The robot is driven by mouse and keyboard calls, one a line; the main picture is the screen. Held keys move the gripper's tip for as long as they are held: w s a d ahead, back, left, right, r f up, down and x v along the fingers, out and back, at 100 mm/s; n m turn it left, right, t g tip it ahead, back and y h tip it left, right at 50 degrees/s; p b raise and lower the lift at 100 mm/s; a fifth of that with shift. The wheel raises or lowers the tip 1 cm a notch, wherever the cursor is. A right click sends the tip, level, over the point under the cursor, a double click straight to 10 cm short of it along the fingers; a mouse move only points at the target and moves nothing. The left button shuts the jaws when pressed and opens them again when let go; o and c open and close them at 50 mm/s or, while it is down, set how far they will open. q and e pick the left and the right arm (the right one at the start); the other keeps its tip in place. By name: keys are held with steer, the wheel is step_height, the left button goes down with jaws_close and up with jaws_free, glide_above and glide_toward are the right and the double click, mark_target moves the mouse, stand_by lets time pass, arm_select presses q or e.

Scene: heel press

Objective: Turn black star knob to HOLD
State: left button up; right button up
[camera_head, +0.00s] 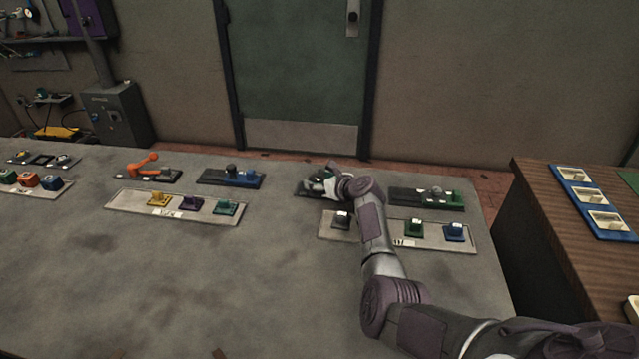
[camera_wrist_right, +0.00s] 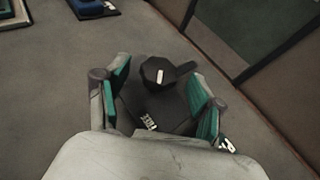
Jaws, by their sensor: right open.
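The black star knob (camera_wrist_right: 158,72) sits on a dark plate (camera_wrist_right: 135,110) in the right wrist view. It has a white mark on top and a dark arm reaching to the right. My right gripper (camera_wrist_right: 160,88) is open, with one green-padded finger on each side of the knob; whether a pad touches it I cannot tell. One white label (camera_wrist_right: 149,122) lies on the plate and another (camera_wrist_right: 227,145) by the right finger; I cannot read them surely. In the head view my right gripper (camera_head: 326,186) covers the knob at its plate (camera_head: 306,188). My left gripper is not in view.
A grey panel (camera_head: 327,231) with several coloured blocks lies in front, under my right arm. A black plate (camera_head: 400,195) with a knob and a green block is to the right. An orange lever (camera_head: 140,164) stands at left. The front middle of the table (camera_head: 200,290) is clear.

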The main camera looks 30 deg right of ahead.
steer(key=shift+c, duration=0.4)
jaws_close()
steer(key=shift+w, duration=0.1)
